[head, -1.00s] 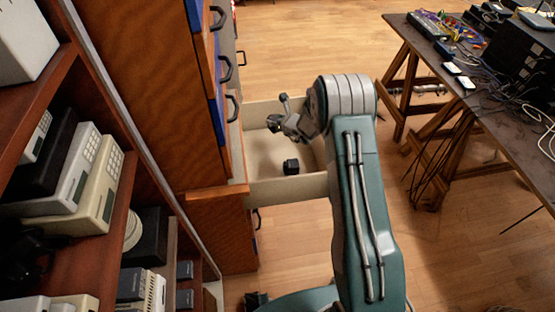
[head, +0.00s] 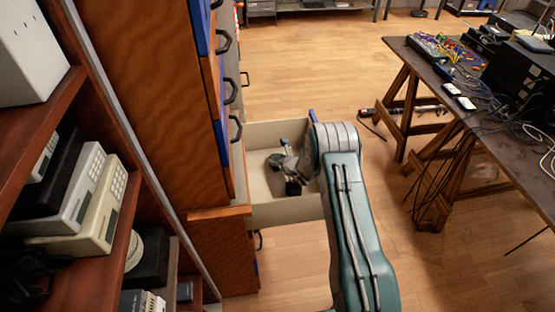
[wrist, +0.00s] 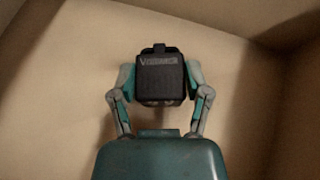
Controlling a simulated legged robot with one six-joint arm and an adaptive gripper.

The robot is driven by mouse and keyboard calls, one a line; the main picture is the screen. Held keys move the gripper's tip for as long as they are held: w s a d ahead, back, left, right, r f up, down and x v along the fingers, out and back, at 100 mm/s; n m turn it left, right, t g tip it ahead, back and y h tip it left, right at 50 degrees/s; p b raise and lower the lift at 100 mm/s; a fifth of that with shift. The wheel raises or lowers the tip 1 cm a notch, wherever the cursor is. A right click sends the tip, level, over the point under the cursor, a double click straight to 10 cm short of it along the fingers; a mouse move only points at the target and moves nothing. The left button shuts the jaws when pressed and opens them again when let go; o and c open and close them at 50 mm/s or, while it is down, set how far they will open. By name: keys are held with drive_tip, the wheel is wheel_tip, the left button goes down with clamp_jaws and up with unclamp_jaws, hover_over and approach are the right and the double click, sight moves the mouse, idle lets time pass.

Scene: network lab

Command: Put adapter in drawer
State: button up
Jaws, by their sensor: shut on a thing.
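The adapter, a small black block with pale lettering, shows in the wrist view (wrist: 160,80) between the two fingers of my gripper (wrist: 162,92). The fingers press on its left and right sides. In the head view the adapter (head: 293,188) is a dark block inside the open drawer (head: 285,211), near its front right. My gripper (head: 289,174) reaches down into the drawer just above it. I cannot tell whether the adapter touches the drawer floor. The drawer's pale floor and walls surround the gripper in the wrist view (wrist: 60,80).
The wooden cabinet (head: 165,110) with blue-edged drawers and dark handles rises left of the open drawer. A shelf with phones (head: 85,205) is at the near left. A trestle table (head: 470,120) with cables and devices stands at right.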

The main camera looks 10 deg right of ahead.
drive_tip(key=o, duration=1.3)
drive_tip(key=v, duration=1.2)
drive_tip(key=s+a+r+n+g+y, duration=0.2)
drive_tip(key=s+a+r+n, duration=0.25)
drive_tip(key=r, duration=0.35)
drive_tip(key=s+a+r+n+g+y, duration=0.1)
drive_tip(key=s+a+r+n, duration=0.2)
drive_tip(key=r+n, duration=0.4)
drive_tip(key=s+a+r+n+g+y, duration=0.25)
drive_tip(key=s+r+n, duration=0.2)
drive_tip(key=r, duration=0.55)
drive_tip(key=s+r+n+g+h, duration=0.2)
drive_tip(key=s+r+n+h, duration=0.3)
drive_tip(key=s+n, duration=0.65)
drive_tip(key=s+d+r+n+h, duration=0.1)
drive_tip(key=s+d, duration=0.2)
drive_tip(key=s, duration=0.1)
drive_tip(key=s+d+r+n+t+h, duration=0.1)
drive_tip(key=s+d+r+h, duration=0.1)
drive_tip(key=s, duration=0.3)
drive_tip(key=s+d+r+n+h, duration=0.1)
drive_tip(key=s+d+n+h, duration=0.1)
drive_tip(key=s+d, duration=0.1)
drive_tip(key=shift+s+d+r+t, duration=0.2)
drive_tip(key=shift+s+d+t, duration=0.2)
drive_tip(key=shift+s, duration=0.3)
